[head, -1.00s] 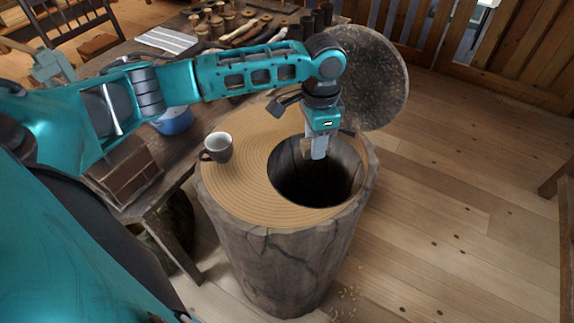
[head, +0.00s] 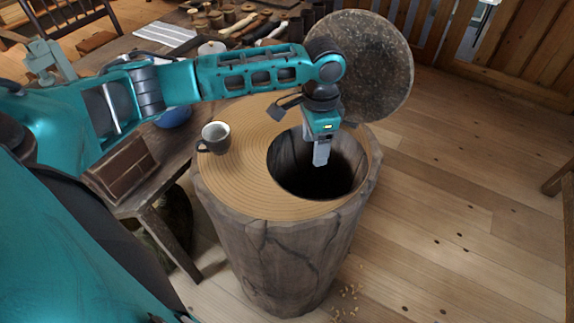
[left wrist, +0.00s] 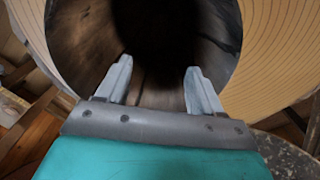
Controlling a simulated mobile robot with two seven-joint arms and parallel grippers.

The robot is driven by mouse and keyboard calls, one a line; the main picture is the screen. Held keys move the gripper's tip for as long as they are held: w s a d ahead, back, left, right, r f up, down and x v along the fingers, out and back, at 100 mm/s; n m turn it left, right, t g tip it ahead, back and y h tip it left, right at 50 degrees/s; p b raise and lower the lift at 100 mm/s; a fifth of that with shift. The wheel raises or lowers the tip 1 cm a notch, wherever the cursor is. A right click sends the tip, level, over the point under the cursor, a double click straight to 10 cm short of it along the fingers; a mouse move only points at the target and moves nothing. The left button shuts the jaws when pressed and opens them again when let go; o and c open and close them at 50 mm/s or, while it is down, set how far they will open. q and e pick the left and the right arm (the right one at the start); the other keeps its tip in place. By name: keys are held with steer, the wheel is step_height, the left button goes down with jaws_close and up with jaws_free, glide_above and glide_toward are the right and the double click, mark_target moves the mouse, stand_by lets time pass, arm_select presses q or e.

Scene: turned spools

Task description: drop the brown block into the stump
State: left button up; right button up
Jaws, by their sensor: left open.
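The stump (head: 235,185) is hollow, with a ringed pale top and a wide dark round hole. My left gripper (head: 320,158) points down over the hole. In the left wrist view my left gripper (left wrist: 159,68) has its two fingers apart with nothing between them. The stump's ringed top (left wrist: 278,50) curves around the dark opening there. I cannot see the brown block in either view now; the depth of the hole is too dark to make out. My right gripper is not in view.
A grey mug (head: 215,138) stands on the stump's left side. A round speckled disc (head: 370,70) rises behind the stump. The workbench at the back left holds a striped cloth (head: 166,35), a blue bowl (head: 174,118) and several turned pieces.

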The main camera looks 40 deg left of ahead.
arm_select(q)
steer(key=shift+r, duration=0.1)
step_height(320, 180, up, 13)
steer(key=p, duration=0.1)
steer(key=shift+p, duration=0.3)
steer(key=shift+s+f, duration=0.1)
steer(key=shift+f, duration=0.1)
stand_by(0.4)
